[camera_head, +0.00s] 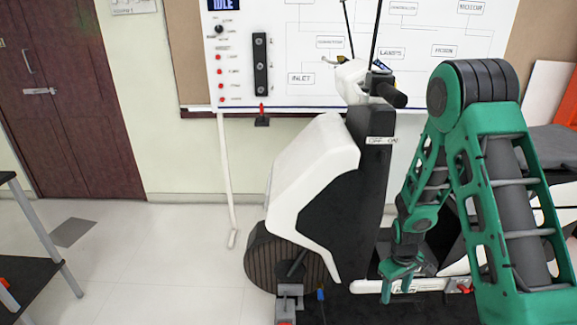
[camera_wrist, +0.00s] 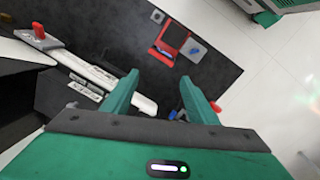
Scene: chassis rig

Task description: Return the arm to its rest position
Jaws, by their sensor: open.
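My green arm rises at the right of the head view and bends down again, with my gripper (camera_head: 398,284) hanging low in front of the scooter-like chassis rig (camera_head: 312,165). The rig has a white front shield, a dark column and a dark wheel. In the wrist view the two green fingers of my gripper (camera_wrist: 162,100) stand well apart, with nothing between their tips. A white bar (camera_wrist: 88,72) passes behind the left finger. Whether the gripper touches the rig's base cannot be told.
A dark base plate (camera_wrist: 215,68) carries a red block (camera_wrist: 172,40) and small red and blue parts. A white wiring board (camera_head: 300,55) with switches stands behind the rig. A black table (camera_head: 42,262) is at the left. The pale floor (camera_head: 165,255) between is clear.

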